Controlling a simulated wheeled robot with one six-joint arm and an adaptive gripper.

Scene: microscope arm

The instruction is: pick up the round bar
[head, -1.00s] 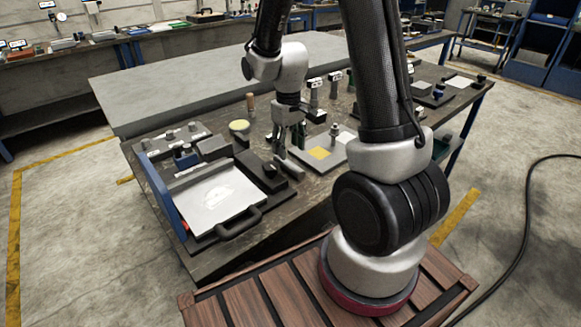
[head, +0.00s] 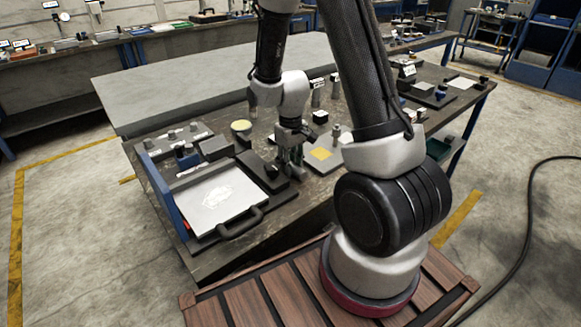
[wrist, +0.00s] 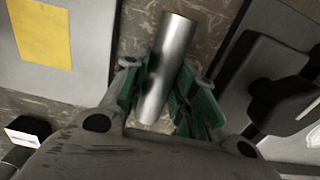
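The round bar (wrist: 172,50) is a smooth, shiny metal cylinder in the wrist view. It runs from the upper middle of the picture down between my fingers, tilted in the picture, over the brown tabletop. My gripper (wrist: 160,88) has green-lined fingers on both sides of the bar's near part. The fingers look open, with a narrow gap showing at least on the right of the bar. In the head view my gripper (head: 292,163) points down low over the bench, and I cannot make out the bar there.
A grey plate with a yellow square (head: 320,153) lies right of my gripper. A dark block fixture (head: 262,168) stands close on the left, beside a light plate with a black handle (head: 213,197). Small posts and blocks (head: 320,117) stand behind. Little bare tabletop surrounds the bar.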

